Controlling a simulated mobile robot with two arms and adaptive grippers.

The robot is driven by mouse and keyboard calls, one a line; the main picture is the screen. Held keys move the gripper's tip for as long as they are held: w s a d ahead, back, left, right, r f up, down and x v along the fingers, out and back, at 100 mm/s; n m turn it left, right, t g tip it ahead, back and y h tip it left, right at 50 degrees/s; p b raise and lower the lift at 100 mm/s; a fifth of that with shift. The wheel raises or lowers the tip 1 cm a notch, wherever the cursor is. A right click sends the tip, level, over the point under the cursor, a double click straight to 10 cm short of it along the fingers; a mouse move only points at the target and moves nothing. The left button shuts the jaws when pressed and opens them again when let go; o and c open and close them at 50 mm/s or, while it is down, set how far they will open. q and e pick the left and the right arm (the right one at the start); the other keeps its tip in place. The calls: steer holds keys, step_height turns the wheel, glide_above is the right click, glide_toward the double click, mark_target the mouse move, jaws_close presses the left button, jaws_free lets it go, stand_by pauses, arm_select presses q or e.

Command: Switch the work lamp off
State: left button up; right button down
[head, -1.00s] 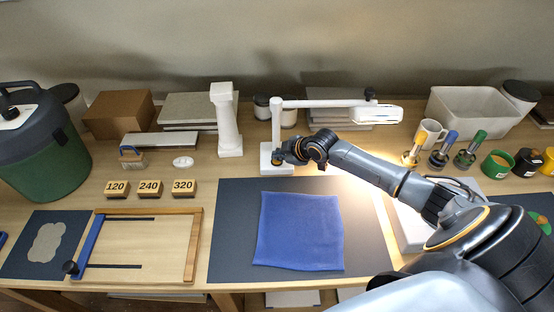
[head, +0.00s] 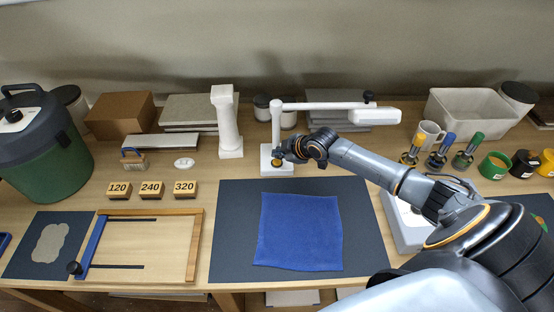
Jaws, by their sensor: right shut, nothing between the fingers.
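The white work lamp (head: 320,105) stands at the back middle of the bench, with an upright post, a horizontal arm and a rectangular head (head: 374,116) reaching right. Its head gives no light. The white lamp base (head: 268,169) sits on the wood behind the dark mat. My right gripper (head: 279,158) is shut and empty, with its fingertips at the lamp base beside the post. The fingertips hide part of the base, so I cannot tell whether they touch it. My left gripper is not in view.
A blue cloth (head: 298,231) lies on the dark mat (head: 231,230) in front of the lamp. A white pillar (head: 227,122) stands left of the lamp. A wooden frame (head: 194,245) lies front left.

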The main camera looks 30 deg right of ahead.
mark_target(279, 162)
step_height(279, 162, up, 6)
steer(key=p, duration=0.5)
stand_by(0.5)
steer(key=shift+f, duration=0.1)
